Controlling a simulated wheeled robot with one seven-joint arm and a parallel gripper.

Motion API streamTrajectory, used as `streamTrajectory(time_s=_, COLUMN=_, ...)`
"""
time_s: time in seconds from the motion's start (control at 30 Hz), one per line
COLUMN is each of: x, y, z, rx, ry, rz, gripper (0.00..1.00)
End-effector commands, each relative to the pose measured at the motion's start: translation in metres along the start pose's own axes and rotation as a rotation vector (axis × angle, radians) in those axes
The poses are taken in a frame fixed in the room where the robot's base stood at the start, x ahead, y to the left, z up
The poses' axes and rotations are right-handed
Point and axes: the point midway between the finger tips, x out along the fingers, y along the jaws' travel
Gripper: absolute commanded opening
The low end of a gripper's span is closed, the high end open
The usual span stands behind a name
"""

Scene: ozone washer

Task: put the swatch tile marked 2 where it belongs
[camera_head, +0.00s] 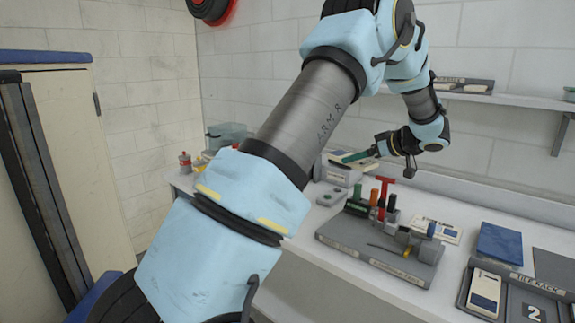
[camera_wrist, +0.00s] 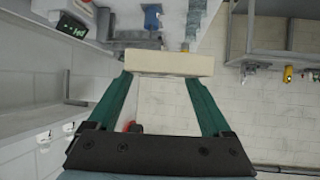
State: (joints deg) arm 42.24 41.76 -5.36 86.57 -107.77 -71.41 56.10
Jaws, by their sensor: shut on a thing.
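My gripper (camera_head: 357,156) is shut on a pale, flat tile (camera_wrist: 168,62). In the wrist view the tile sits crosswise between the green fingertips, edge-on to the camera. In the head view the gripper is above the back of the bench, over a grey device (camera_head: 338,174). The number on the held tile is hidden. The tile rack (camera_head: 462,299) is at the lower right. A slot marked 2 (camera_head: 533,312) looks empty in the part that shows. A cream and blue tile (camera_head: 485,292) lies in the slot to its left.
A grey tool holder (camera_head: 345,239) with several upright tools stands between the device and the rack. A card or tile (camera_head: 437,230) and a dark blue flat item (camera_head: 500,243) lie behind. A wall shelf (camera_head: 500,98) is above. Bare bench shows at the front left.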

Motion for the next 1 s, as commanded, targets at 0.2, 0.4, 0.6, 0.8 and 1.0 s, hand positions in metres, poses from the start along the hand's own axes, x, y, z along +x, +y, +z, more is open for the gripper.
streamTrajectory(time_s=0.2, x=0.060, y=-0.043, z=-0.022, rx=0.013, ry=0.000, rz=0.019, gripper=0.00)
streamTrajectory(time_s=0.4, x=0.131, y=-0.116, z=-0.027, rx=0.070, ry=-0.003, rz=0.111, gripper=0.00)
streamTrajectory(time_s=0.6, x=0.166, y=-0.177, z=-0.007, rx=0.118, ry=-0.007, rz=0.202, gripper=0.00)
streamTrajectory(time_s=0.8, x=0.179, y=-0.230, z=0.022, rx=0.153, ry=-0.007, rz=0.268, gripper=0.00)
streamTrajectory(time_s=1.0, x=0.178, y=-0.276, z=0.052, rx=0.176, ry=-0.007, rz=0.312, gripper=0.00)
